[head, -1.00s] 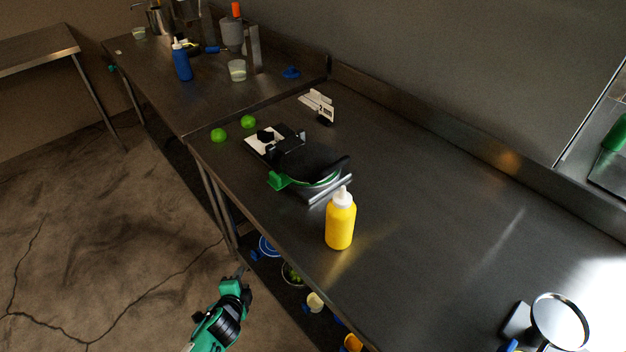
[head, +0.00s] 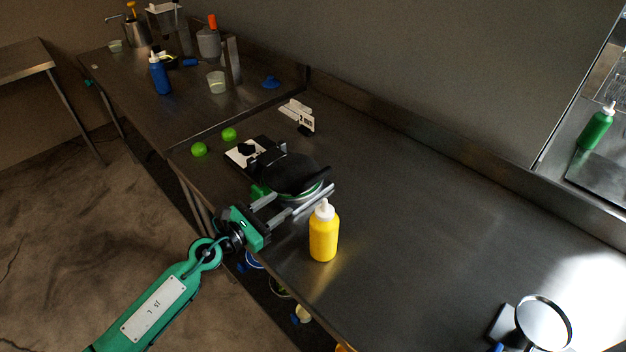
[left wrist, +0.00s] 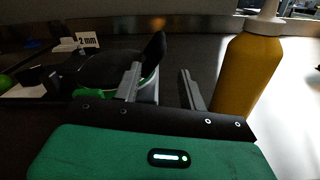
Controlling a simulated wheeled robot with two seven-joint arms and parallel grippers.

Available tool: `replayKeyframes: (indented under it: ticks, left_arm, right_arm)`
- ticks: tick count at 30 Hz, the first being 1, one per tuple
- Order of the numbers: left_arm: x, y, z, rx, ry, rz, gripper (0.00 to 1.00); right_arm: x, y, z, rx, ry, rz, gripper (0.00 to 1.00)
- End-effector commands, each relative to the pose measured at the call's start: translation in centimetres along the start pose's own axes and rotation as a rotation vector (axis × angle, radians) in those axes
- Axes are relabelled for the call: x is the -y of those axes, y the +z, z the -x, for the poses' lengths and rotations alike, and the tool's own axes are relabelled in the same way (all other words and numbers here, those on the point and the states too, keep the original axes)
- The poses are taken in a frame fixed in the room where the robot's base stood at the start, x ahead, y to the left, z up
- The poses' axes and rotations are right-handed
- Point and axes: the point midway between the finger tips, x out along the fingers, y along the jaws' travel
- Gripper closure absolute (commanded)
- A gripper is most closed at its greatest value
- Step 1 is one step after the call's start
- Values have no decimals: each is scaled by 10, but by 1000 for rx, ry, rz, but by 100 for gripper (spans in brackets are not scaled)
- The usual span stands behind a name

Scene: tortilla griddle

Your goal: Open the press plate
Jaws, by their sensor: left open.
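The press (head: 262,158) stands near the table's front edge, with a white and black hinge end at the left. Its round black press plate (head: 292,172) lies low over the base, with a green rim showing beneath; whether it touches the base I cannot tell. The plate also shows in the left wrist view (left wrist: 105,70), with a dark handle (left wrist: 156,50) rising at its right. My left gripper (head: 296,197) is open at the press's near side, its fingers pointing toward the plate. In the left wrist view its fingertips (left wrist: 160,70) are apart; contact is unclear. My right gripper is out of view.
A yellow bottle (head: 323,236) stands close to the right of my left gripper. Two limes (head: 215,142) lie left of the press, and a "2 mm" sign (head: 298,115) stands behind it. A round-framed item (head: 543,322) is at front right. The table's middle right is clear.

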Motion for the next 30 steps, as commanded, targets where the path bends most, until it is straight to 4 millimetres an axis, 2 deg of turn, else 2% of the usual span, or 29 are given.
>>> replayKeyframes:
  ticks: [12, 18, 24, 30]
  left_arm:
    - [0, 3, -82, 5, 2, 9, 59]
    - [0, 2, -113, 4, 3, 8, 59]
    - [0, 1, -127, 2, 3, 7, 59]
    - [0, 1, -129, 3, 2, 7, 59]
  right_arm:
    - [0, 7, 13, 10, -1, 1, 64]
    - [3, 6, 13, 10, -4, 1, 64]
    - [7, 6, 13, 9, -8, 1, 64]
    - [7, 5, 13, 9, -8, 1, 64]
